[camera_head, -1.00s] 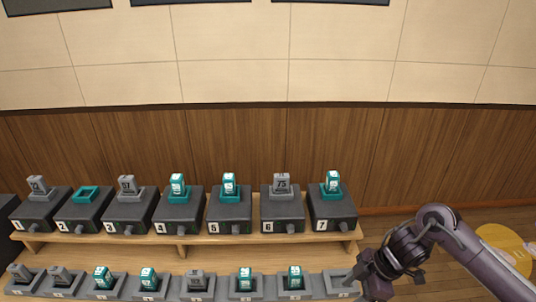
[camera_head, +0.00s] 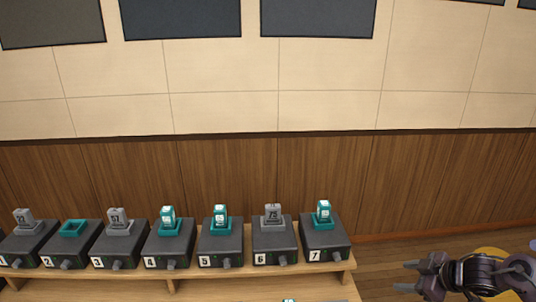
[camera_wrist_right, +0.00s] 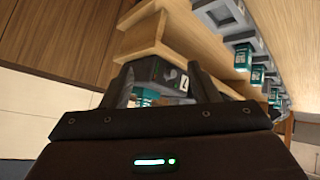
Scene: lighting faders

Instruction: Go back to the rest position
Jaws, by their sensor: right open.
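My right gripper (camera_head: 412,278) is open and empty at the lower right of the head view, to the right of the wooden shelf (camera_head: 180,285). In the right wrist view its two fingers (camera_wrist_right: 165,88) stand apart. Box 7 (camera_wrist_right: 165,75) shows between and beyond them, with no contact that I can see. In the head view, box 7 (camera_head: 325,240) is at the right end of the row, left of the gripper. My left gripper is not in view.
Numbered dark boxes hold teal or grey blocks; box 2 (camera_head: 70,245) has an empty teal socket. A lower row with teal and grey holders shows in the wrist view (camera_wrist_right: 228,15). A yellow round thing (camera_head: 492,253) lies behind my right arm. The floor right of the shelf is clear.

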